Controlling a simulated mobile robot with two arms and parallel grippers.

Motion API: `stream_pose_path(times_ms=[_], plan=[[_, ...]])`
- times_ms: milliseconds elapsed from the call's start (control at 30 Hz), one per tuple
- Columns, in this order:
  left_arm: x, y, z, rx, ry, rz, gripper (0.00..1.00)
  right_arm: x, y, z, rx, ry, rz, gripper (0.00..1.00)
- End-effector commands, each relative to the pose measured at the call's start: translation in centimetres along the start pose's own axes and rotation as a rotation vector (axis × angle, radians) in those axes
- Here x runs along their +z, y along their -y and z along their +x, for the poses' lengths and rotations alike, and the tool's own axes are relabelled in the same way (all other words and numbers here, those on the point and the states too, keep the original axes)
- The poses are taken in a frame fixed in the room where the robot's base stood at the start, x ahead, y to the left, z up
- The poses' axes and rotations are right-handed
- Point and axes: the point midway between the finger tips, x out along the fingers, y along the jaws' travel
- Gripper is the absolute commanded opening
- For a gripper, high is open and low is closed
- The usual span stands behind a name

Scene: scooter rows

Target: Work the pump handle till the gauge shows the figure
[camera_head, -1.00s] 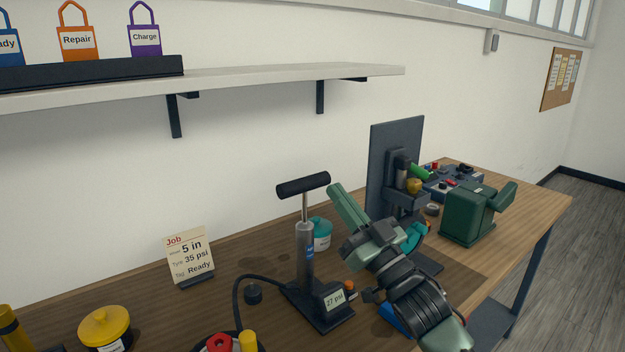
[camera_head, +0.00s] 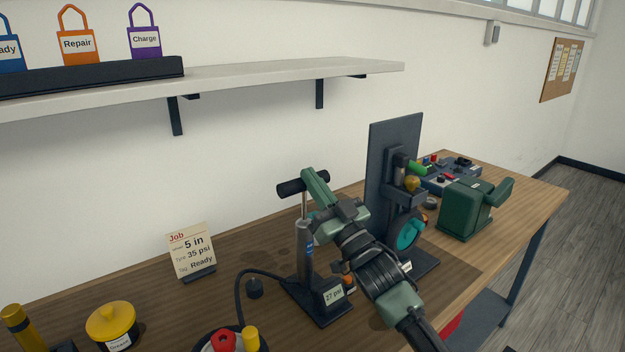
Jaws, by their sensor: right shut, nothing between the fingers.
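The floor pump (camera_head: 304,248) stands upright on the bench, its black T-handle (camera_head: 290,187) raised on a bare rod. The gauge (camera_head: 333,294) on its foot reads 27 psi. The job card (camera_head: 191,252) reads 5 in, tyre 35 psi, tag Ready. My right gripper (camera_head: 312,177) is shut and empty. Its green fingers overlap the middle of the handle in the picture and hide part of it; I cannot tell whether they touch. My left gripper is not in view.
A black hose runs from the pump. A dark stand (camera_head: 391,160) with a teal-centred wheel (camera_head: 410,233) is just right of my arm. A green machine (camera_head: 465,208) stands farther right. A yellow-lidded tin (camera_head: 110,322) sits front left. A shelf (camera_head: 270,80) is above.

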Motion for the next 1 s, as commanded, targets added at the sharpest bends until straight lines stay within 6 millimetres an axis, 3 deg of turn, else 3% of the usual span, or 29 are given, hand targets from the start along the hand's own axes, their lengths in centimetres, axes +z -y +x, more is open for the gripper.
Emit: stream_pose_path(times_ms=[267,600,1000], plan=[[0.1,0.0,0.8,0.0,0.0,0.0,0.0,1.0,0.0,-0.6,0.001,0.002,0.001,0.0],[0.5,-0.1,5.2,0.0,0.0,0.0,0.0,7.2,0.0,-4.2,0.002,0.008,0.002,0.0],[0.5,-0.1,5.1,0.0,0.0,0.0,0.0,7.5,-0.1,-4.3,0.003,0.013,0.001,0.0]])
